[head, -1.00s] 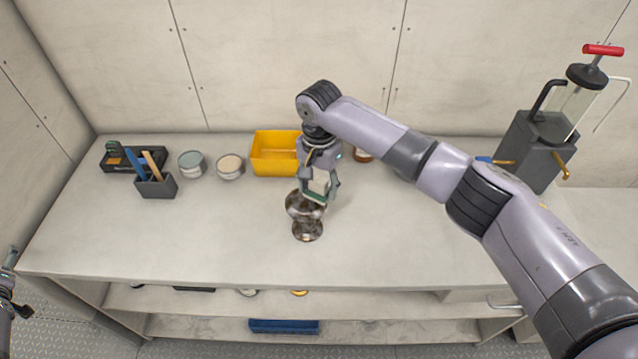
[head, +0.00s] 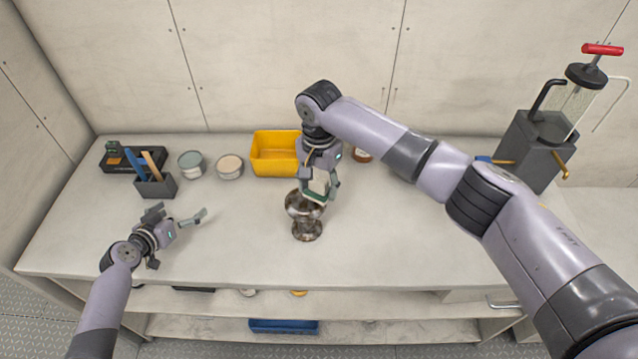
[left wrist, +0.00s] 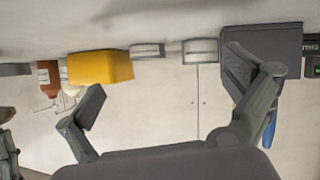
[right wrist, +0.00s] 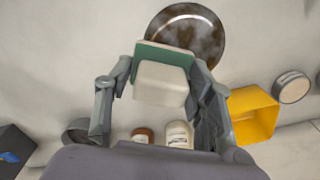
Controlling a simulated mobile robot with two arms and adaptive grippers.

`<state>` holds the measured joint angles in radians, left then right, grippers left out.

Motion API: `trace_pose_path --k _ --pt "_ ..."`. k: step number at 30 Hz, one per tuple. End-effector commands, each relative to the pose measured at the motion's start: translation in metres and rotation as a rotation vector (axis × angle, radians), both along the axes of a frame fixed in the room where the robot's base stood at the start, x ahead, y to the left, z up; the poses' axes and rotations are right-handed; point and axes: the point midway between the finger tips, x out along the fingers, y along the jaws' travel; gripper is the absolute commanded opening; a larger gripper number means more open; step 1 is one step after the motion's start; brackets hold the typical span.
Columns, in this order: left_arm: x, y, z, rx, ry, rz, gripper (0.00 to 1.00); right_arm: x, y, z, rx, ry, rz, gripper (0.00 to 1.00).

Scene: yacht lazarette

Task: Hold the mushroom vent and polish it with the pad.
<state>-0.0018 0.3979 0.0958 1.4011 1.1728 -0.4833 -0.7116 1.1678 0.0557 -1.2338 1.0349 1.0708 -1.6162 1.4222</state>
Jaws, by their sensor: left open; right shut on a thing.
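The mushroom vent (head: 306,229) stands upright on the bench, a tarnished metal piece with brown stains on its wide cap. Its cap also shows in the right wrist view (right wrist: 205,35). My right gripper (head: 319,190) is shut on the pad (right wrist: 162,80), a white block with a green face, and holds it at the vent's cap. Whether the pad touches the cap is hard to tell. My left gripper (head: 181,219) is open and empty over the bench, to the left of the vent. The vent is out of the left wrist view.
A yellow bin (head: 275,155), two round tins (head: 229,167), a dark holder with tools (head: 156,187) and a black tray (head: 118,161) stand along the back. A grey pump unit (head: 535,145) stands at the right. Bench between left gripper and vent is clear.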

Motion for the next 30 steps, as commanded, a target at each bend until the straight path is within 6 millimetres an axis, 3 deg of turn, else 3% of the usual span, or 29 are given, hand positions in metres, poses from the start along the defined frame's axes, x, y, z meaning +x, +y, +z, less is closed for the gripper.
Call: trace_pose_path --k 1,5,9,15,22,30 --pt "0.004 -0.026 0.005 0.025 -0.002 -0.076 1.0 0.0 0.0 0.0 0.0 0.0 0.0 0.27" --pt "0.004 -0.09 0.013 0.103 -0.005 -0.286 1.0 0.0 0.0 0.0 0.0 0.0 0.0 0.27" --pt "-0.009 -0.155 0.019 0.161 -0.016 -0.507 1.0 0.0 0.0 0.0 0.0 0.0 0.0 0.27" --pt "-0.041 -0.219 0.022 0.169 -0.035 -0.733 1.0 0.0 0.0 0.0 0.0 0.0 0.0 0.27" --pt "-0.058 -0.246 0.023 0.156 -0.046 -0.83 1.0 0.0 0.0 0.0 0.0 0.0 0.0 0.27" --pt "-0.045 -0.267 0.011 0.152 -0.046 -0.833 1.0 0.0 0.0 0.0 0.0 0.0 0.0 0.27"
